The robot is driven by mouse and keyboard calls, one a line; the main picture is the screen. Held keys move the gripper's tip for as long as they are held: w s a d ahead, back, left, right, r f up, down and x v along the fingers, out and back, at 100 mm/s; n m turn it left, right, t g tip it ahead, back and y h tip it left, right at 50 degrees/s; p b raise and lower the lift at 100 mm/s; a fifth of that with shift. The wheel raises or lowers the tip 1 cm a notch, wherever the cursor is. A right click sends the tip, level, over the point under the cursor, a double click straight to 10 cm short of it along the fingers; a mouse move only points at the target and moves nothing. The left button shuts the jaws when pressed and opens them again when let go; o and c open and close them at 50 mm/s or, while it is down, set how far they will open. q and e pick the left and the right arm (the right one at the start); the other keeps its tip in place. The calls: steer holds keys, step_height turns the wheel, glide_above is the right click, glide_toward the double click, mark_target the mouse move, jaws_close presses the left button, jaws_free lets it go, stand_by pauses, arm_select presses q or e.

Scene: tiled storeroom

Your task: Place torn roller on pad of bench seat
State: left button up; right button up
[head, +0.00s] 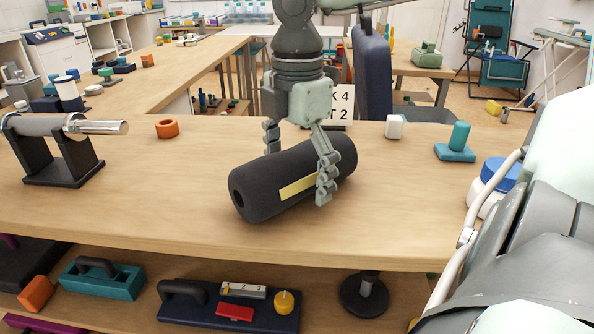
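A thick black roller (258,191) with a pale yellow strip on its side lies slantwise on the wooden worktop (130,205). One dark end faces the near left. My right gripper (299,165) points down over the roller, with one finger on its far side and the other in front of its near side. The far fingertip is partly hidden behind the roller, so I cannot tell whether the fingers press on it. A dark blue padded upright (372,75) stands behind the worktop; I cannot tell whether it belongs to the bench seat. My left gripper is not in view.
An orange ring (167,128), a grey roller on a black stand (45,126), a white block (394,127) and a teal stamp-like object (456,145) stand on the worktop. A sign (340,104) stands behind the gripper. The worktop's front left is clear.

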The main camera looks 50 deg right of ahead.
steer(key=c, duration=1.2)
steer(key=shift+c, duration=0.3)
steer(key=shift+r, duration=0.2)
